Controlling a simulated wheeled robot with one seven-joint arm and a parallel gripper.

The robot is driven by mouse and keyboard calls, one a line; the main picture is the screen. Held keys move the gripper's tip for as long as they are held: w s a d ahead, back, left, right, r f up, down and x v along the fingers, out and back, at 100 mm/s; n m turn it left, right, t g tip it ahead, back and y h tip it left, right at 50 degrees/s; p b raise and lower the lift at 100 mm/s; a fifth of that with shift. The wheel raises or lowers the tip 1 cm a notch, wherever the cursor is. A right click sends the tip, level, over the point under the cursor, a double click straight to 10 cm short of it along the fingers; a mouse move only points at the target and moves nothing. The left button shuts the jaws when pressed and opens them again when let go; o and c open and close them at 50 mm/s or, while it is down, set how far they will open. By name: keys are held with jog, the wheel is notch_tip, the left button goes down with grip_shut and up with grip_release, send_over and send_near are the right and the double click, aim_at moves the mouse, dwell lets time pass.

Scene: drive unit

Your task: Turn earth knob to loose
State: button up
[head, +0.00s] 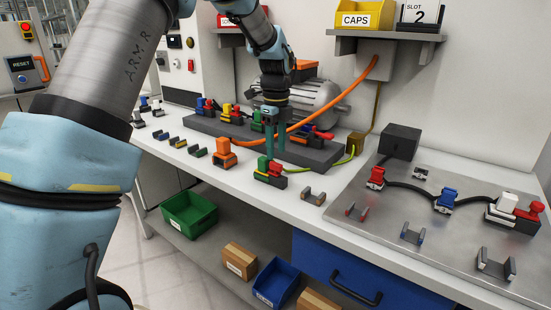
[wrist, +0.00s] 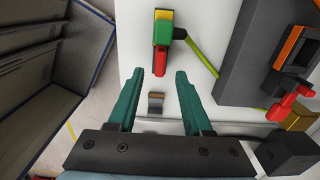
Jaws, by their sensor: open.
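The earth knob (head: 263,164) is green, with a red lever (head: 277,180), and sits on the white bench with a yellow-green wire running from it. In the wrist view the green knob (wrist: 162,31) is at the top centre on a yellow part, and its red lever (wrist: 160,62) points toward my gripper. My gripper (head: 275,158) hangs down over the bench by the knob. In the wrist view my gripper (wrist: 160,76) has its two teal fingers apart with nothing between them, the lever end showing near the fingertips. I cannot tell its height above the knob.
An orange connector (head: 223,153) stands left of the knob. Behind are a grey motor (head: 318,103) with an orange cable (head: 331,108) and a row of coloured connectors on a dark base. A small empty clip (head: 313,196) lies to the right, before the metal plate (head: 375,240).

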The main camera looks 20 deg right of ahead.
aim_at(276, 163)
jog(key=shift+f+p, duration=0.35)
jog(key=shift+f, duration=1.9)
grip_shut()
